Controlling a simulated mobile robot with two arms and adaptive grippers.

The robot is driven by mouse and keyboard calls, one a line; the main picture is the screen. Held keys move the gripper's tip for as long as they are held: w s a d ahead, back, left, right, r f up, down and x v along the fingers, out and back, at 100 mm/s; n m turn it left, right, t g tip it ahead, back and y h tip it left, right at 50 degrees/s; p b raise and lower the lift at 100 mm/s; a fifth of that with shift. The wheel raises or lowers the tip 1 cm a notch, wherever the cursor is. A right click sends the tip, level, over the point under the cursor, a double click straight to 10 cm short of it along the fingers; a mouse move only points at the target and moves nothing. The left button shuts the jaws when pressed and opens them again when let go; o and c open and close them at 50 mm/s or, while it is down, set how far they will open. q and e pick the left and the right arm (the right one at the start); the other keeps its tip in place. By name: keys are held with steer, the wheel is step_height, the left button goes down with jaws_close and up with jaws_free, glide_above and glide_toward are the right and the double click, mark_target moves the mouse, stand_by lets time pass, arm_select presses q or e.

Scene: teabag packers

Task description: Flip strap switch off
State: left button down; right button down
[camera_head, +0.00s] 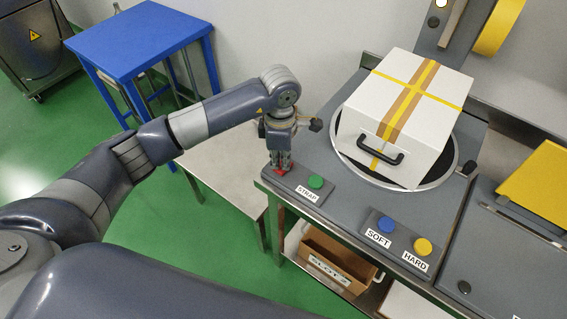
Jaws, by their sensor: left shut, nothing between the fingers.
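The strap switch (300,187) is a small grey panel labelled STRAP at the front left corner of the grey machine top. It has a green button (316,182) on its right and a red part (281,172) on its left. My left gripper (281,166) is shut and points down over the red part, hiding most of it. I cannot tell whether the fingertips press on it or just touch it. My right gripper is not in view.
A white box (412,92) with yellow straps, brown tape and a black handle stands on a round turntable (345,150). A SOFT/HARD panel (397,240) lies in front. A brown carton (335,257) sits on the lower shelf. A blue table (140,38) stands behind left.

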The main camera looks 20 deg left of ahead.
mark_target(280, 167)
arm_select(q)
steer(key=shift+s+f+b, duration=0.1)
steer(key=shift+f+b, duration=0.2)
steer(key=shift+f, duration=0.05)
steer(key=shift+r, duration=0.15)
steer(key=shift+r+p, duration=0.6)
steer(key=shift+r, duration=0.3)
steer(key=shift+r+p, duration=1.1)
steer(key=shift+r, duration=1.4)
steer(key=shift+f, duration=0.1)
